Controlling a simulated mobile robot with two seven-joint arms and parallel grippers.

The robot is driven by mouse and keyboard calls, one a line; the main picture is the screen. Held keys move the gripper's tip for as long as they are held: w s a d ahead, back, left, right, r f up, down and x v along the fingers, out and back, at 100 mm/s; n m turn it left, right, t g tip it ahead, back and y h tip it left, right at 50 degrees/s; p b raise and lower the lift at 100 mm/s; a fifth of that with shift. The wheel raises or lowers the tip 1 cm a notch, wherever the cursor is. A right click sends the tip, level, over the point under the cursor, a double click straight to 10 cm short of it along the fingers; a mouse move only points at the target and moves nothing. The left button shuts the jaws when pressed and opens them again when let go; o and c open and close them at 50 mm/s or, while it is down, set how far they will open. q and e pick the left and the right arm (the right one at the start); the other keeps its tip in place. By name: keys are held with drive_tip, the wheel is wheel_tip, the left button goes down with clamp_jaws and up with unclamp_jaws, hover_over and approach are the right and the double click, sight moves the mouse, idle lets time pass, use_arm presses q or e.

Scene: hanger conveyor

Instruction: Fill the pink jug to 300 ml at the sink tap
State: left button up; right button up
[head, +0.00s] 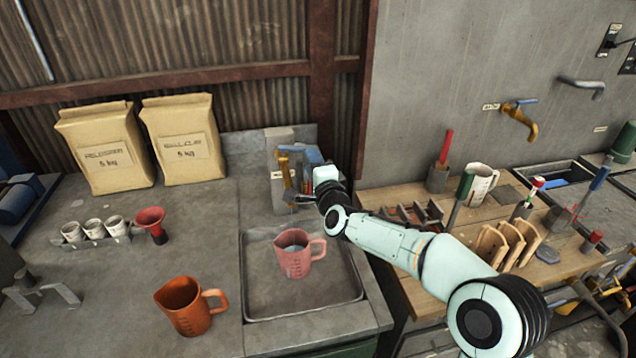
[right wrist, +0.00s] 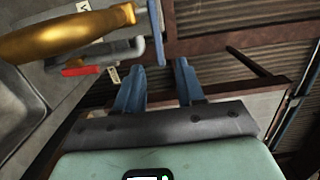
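The pink jug (head: 297,257) stands upright in the shallow sink basin (head: 345,292), handle to the right. A pale patch shows in it, perhaps water; I cannot read the level. The brass sink tap (head: 286,172) is on a grey block at the back of the sink, with a blue lever (head: 291,148) on top. My right gripper (head: 312,157) is just right of the tap. In the right wrist view its blue fingers (right wrist: 160,88) are apart with nothing between them; the brass tap (right wrist: 70,35) and blue lever (right wrist: 155,28) are close by. My left gripper is out of view.
An orange jug (head: 188,305) stands on the counter left of the sink. A red funnel (head: 151,222), several small cups and two paper sacks (head: 184,138) are further left. The wooden bench at right holds a white jug (head: 480,184) and tools. A second brass tap (head: 520,118) is on the wall.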

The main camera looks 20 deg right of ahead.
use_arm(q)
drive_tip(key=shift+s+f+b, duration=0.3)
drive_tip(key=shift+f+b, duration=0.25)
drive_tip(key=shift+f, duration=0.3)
use_arm(e)
drive_tip(key=s, duration=0.4)
drive_tip(key=shift+a, duration=0.25)
idle(2.0)
